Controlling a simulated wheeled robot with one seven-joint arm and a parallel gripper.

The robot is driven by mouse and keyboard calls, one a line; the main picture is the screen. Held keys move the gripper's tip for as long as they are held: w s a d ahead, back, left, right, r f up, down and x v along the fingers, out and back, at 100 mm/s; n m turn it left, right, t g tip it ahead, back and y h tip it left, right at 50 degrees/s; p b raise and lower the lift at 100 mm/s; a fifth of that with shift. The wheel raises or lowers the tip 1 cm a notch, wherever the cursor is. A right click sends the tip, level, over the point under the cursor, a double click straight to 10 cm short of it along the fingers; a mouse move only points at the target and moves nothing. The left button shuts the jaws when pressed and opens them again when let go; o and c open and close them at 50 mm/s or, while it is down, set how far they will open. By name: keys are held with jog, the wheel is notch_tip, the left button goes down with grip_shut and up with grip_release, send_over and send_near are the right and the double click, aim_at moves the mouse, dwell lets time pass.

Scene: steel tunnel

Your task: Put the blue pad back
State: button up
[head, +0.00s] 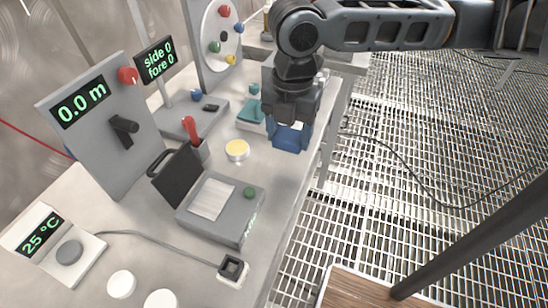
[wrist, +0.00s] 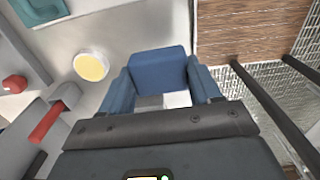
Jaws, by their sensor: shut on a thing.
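The blue pad (wrist: 158,70) is a blue block between the two blue fingers of my gripper (wrist: 163,88) in the wrist view. My gripper is shut on it. In the head view my gripper (head: 289,128) points down over the right edge of the grey bench, with the blue pad (head: 288,137) low between its fingers. I cannot tell whether the pad touches the bench top. A teal tray-like piece (head: 250,120) lies just left of my gripper, and its edge shows at the top left of the wrist view (wrist: 38,10).
A yellow-topped round disc (head: 237,149) stands left of my gripper. A red-handled tool (head: 190,130) stands in a grey holder. Grating floor lies right.

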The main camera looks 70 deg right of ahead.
aim_at(274, 171)
jog(key=w+a+f, duration=0.2)
jog(key=a, duration=0.1)
jog(key=shift+f, duration=2.1)
jog(key=shift+f, duration=0.1)
jog(key=o, duration=0.9)
jog(key=shift+o, duration=0.2)
